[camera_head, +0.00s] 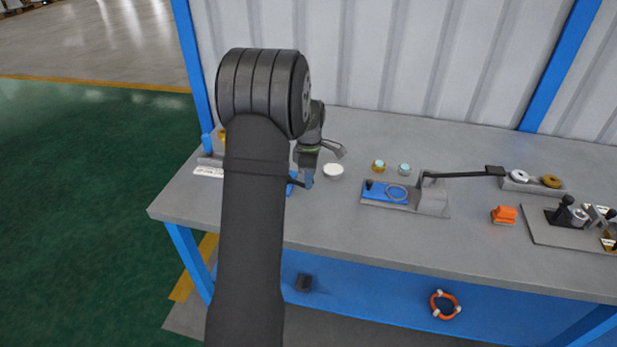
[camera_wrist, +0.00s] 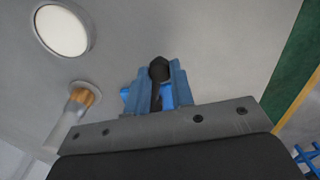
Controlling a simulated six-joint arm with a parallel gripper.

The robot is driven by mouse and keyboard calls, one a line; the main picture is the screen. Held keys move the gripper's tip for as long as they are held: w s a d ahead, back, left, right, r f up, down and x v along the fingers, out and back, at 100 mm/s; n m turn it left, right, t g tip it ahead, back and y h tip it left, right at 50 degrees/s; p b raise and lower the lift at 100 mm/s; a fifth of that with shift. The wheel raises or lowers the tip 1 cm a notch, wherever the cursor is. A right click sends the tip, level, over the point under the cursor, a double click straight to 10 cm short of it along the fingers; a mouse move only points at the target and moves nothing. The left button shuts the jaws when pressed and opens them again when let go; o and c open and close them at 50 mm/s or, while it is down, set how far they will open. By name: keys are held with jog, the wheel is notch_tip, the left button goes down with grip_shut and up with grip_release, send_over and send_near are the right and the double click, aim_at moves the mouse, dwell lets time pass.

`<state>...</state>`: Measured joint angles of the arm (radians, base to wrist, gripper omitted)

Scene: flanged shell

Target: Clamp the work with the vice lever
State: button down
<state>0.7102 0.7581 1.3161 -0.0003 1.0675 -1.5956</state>
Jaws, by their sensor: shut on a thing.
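My gripper (camera_head: 304,182) is low over the left part of the bench, partly hidden behind my arm in the head view. In the wrist view its blue fingers (camera_wrist: 160,75) are shut on a black-knobbed handle (camera_wrist: 159,67). A blue part (camera_wrist: 127,95) shows behind the fingers, and a bit of blue (camera_head: 290,188) shows beside the gripper in the head view. Whether the held handle is the vice lever, I cannot tell. To the right, a grey fixture (camera_head: 432,202) has a blue plate (camera_head: 380,191) with a ring, and a long dark lever (camera_head: 460,174) pointing right.
A white disc (camera_head: 333,170) lies just right of my gripper. Two small round pieces (camera_head: 378,165) (camera_head: 404,169) sit behind the fixture. An orange block (camera_head: 504,214), a tray with two rings (camera_head: 533,181) and a plate with clamps (camera_head: 545,231) stand at right. The front middle is clear.

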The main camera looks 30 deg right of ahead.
jog(key=c, duration=1.2)
grip_release()
jog(key=shift+c, duration=0.2)
notch_tip(320, 180, up, 18)
jog(key=shift+f, duration=0.25)
jog(key=shift+f, duration=0.1)
notch_tip(320, 180, down, 17)
jog(key=shift+f, duration=0.15)
